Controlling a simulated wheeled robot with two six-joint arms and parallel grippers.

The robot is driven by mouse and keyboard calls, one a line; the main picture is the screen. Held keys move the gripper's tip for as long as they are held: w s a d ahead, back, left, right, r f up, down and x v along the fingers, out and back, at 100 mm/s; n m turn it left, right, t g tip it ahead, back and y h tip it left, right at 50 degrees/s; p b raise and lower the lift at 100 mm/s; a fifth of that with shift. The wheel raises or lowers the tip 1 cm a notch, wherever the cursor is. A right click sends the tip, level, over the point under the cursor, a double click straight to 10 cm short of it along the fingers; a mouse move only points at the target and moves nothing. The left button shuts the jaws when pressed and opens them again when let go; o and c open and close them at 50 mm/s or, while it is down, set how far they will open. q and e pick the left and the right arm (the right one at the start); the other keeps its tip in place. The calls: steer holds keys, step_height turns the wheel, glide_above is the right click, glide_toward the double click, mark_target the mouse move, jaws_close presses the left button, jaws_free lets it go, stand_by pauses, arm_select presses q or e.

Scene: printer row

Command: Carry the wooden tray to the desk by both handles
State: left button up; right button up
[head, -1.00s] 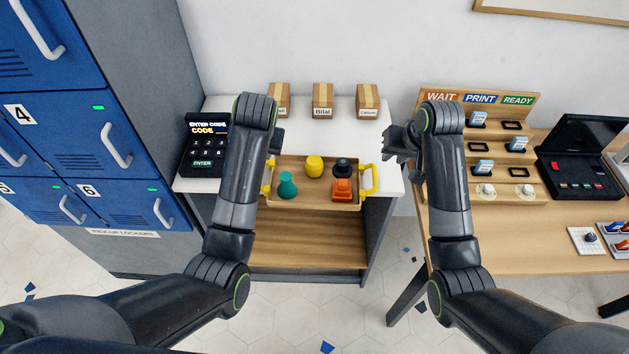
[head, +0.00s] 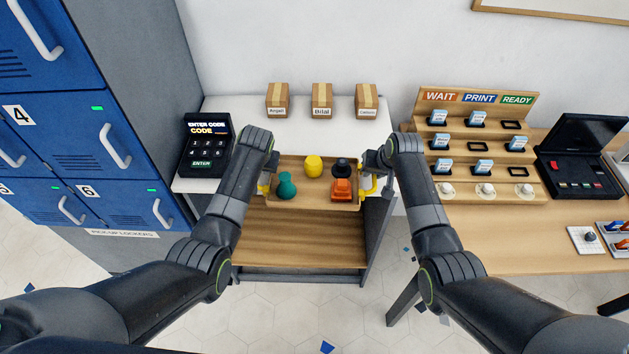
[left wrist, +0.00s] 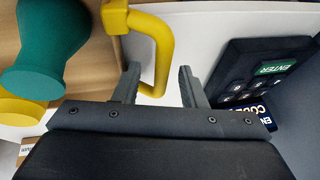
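The wooden tray (head: 315,201) rests on the white top of a cabinet, with yellow handles at its left and right ends. It carries a teal piece (head: 287,186), a yellow piece (head: 313,166), a black piece and an orange piece (head: 342,189). In the left wrist view my left gripper (left wrist: 158,82) is open, and the tray's yellow left handle (left wrist: 160,50) lies between its fingers. In the head view my left arm hides most of that gripper. My right gripper (head: 375,167) is at the right handle (head: 370,188); whether its fingers are closed is unclear.
A keypad (head: 203,150) stands left of the tray. Several small cartons (head: 322,100) stand behind it. Blue lockers (head: 100,135) are at the left. The desk (head: 530,235) at the right holds a WAIT/PRINT/READY rack (head: 478,108) and a dark machine (head: 578,165).

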arm_select(q)
steer(key=shift+w+a+f, duration=0.1)
steer(key=shift+w+f, duration=0.05)
steer(key=shift+f, duration=0.25)
arm_select(e)
steer(key=shift+w+a+f, duration=0.1)
steer(key=shift+w+f, duration=0.05)
steer(key=shift+f, duration=0.2)
arm_select(q)
steer(key=c, duration=0.5)
arm_select(e)
steer(key=c, duration=0.5)
arm_select(q)
jaws_close()
